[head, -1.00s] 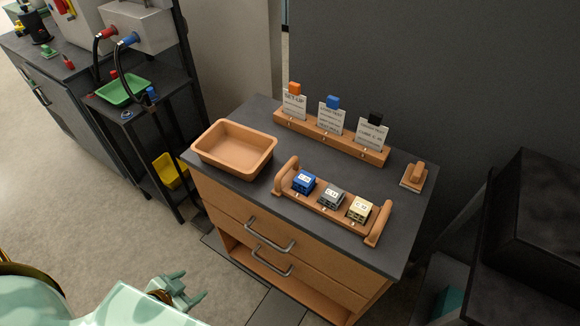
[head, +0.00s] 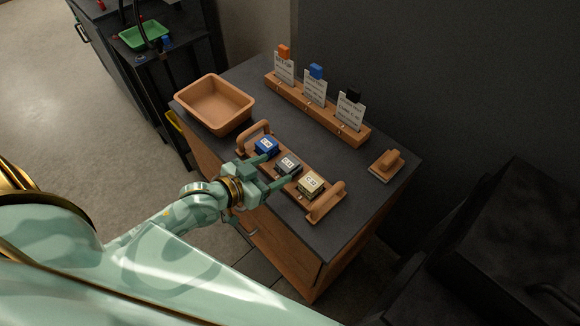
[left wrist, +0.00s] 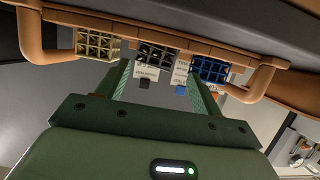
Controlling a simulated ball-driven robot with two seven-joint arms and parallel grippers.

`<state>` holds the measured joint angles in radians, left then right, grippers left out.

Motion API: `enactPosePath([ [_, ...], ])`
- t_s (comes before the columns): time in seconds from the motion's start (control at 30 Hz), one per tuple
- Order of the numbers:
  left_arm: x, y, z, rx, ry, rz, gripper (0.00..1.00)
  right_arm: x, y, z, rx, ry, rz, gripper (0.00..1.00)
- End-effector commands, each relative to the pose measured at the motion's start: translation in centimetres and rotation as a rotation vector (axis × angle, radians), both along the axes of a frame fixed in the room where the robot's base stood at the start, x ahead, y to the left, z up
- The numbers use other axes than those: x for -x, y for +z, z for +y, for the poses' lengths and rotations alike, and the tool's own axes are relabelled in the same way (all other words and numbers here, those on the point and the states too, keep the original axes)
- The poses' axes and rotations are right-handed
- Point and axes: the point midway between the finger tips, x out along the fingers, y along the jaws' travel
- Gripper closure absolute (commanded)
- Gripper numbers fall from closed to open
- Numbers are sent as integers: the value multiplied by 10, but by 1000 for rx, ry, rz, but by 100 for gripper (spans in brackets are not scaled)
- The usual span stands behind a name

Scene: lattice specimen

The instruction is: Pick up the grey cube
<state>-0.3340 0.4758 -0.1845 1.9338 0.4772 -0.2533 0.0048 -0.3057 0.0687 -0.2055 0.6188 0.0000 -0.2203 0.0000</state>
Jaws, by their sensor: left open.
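The grey cube (head: 288,165) sits in the middle of a wooden tray with two handles (head: 326,203), with a white label on top. It also shows in the left wrist view as a dark lattice block (left wrist: 157,56). The blue cube (head: 266,147) is on its left and the cream cube (head: 310,185) on its right. My left gripper (head: 276,170) is open and empty at the tray's front edge, its fingers pointing at the grey cube. In the left wrist view the cube appears beyond and between the two fingertips (left wrist: 160,72). My right gripper is not in view.
An empty wooden bin (head: 214,103) stands at the counter's left. A wooden rack (head: 318,112) with several labelled cards stands behind the tray. A small wooden block with a raised grip (head: 386,165) is at the right. The dark counter (head: 360,215) is bare in between.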

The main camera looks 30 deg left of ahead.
Motion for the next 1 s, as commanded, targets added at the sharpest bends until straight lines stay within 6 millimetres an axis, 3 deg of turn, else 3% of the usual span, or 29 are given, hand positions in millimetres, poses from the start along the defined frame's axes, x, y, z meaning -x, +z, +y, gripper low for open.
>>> enactPosePath([
  [0.5, -59, -18, -26, -1, 2, 1, 34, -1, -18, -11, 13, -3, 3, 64],
  [0.8, -67, -19, -29, -2, 1, 1, 34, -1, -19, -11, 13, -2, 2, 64],
  [0.83, -67, -19, -29, -2, 1, 1, 36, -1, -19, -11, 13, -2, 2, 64],
  [1.0, -67, -19, -29, -2, 1, 1, 81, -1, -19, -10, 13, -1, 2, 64],
])
